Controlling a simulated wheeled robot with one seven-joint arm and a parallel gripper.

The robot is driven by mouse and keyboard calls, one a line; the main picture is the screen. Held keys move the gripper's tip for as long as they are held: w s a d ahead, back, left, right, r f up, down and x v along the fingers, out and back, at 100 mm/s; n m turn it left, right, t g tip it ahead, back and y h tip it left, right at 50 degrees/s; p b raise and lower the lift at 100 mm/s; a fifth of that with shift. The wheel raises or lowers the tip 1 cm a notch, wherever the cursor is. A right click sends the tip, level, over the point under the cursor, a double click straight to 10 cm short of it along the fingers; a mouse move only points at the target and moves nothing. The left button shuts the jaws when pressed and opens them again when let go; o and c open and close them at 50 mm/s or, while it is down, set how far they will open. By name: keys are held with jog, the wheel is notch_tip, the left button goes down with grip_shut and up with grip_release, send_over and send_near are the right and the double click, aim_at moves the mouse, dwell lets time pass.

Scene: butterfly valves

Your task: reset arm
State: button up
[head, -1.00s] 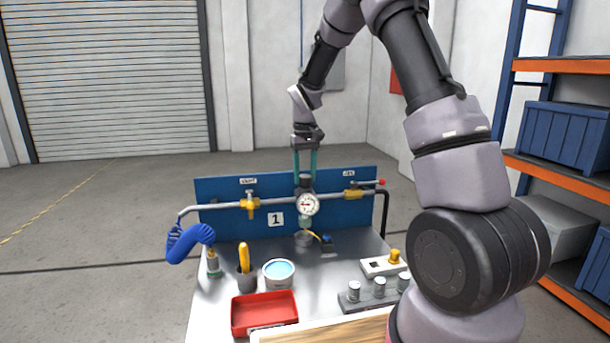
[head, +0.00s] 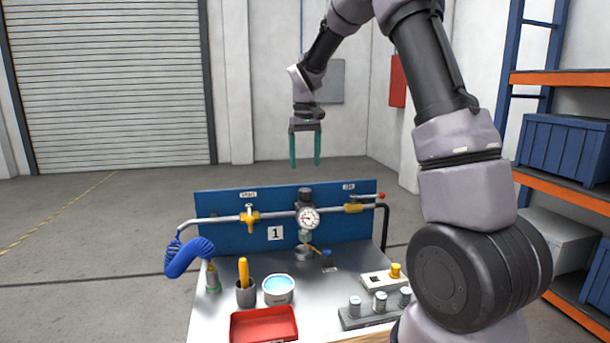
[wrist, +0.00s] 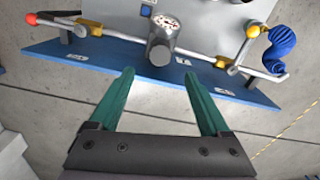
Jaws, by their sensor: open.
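My gripper (head: 305,162) has two green fingers, parted and empty, pointing down. In the head view it hangs above the blue panel (head: 232,237), clear of it. The panel carries a pipe with a round gauge (head: 308,218), a yellow valve (head: 250,218) on the left and a valve with a red-tipped lever (head: 354,208) on the right. In the wrist view my open gripper (wrist: 158,85) shows with nothing between its fingers, and the gauge (wrist: 166,23) and panel lie beyond the fingertips.
The bench holds a red tray (head: 264,325), a cup with a yellow handle (head: 245,291), a pot of blue liquid (head: 278,289), a coiled blue hose (head: 187,257) and a grey block with cylinders (head: 380,304). Shelving (head: 562,78) stands at right. Air around my gripper is free.

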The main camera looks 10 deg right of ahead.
jog(key=shift+r, duration=0.75)
jog(key=s+d+r+m+t+y, duration=0.1)
jog(key=s+d+r+t, duration=0.1)
jog(key=s+r, duration=0.35)
jog(key=s+d+r+m+t, duration=0.1)
jog(key=s+r+m, duration=0.15)
jog(key=s, duration=0.65)
jog(key=s+d+r+m+t+y, duration=0.1)
jog(key=s+d+r+t, duration=0.1)
jog(key=s+r, duration=0.4)
jog(key=s+f+m+t, duration=0.1)
jog(key=s+f+t, duration=0.1)
jog(key=s, duration=0.7)
jog(key=shift+s+d+f, duration=0.25)
jog(key=shift+s+d, duration=0.1)
jog(key=shift+d, duration=0.1)
jog(key=shift+w, duration=0.1)
